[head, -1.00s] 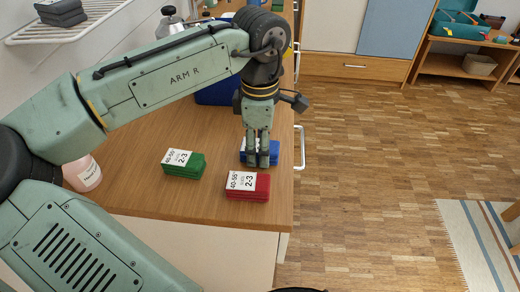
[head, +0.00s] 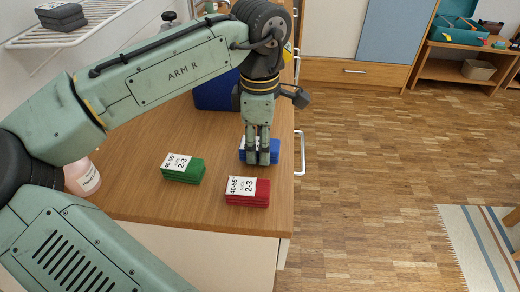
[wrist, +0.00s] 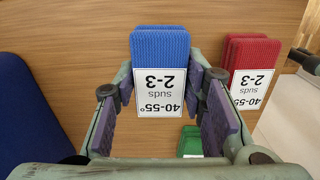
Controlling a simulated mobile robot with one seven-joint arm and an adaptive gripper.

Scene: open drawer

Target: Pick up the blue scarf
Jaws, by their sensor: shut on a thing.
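The blue scarf (head: 273,151) is a folded, flat stack with a white label, at the right side of the wooden counter top. It also shows in the wrist view (wrist: 160,48), with the label facing up. My gripper (head: 258,162) points down over it. In the wrist view my gripper's fingers (wrist: 161,78) are shut on the two sides of the scarf. The fingers hide part of the scarf in the head view. I cannot tell whether it is clear of the counter.
A red folded stack (head: 248,192) lies close in front, and a green one (head: 184,169) lies to the left. A dark blue container (head: 215,95) stands behind my arm. A pink bottle (head: 83,178) is at the left. A drawer handle (head: 300,153) juts out at the counter's right edge.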

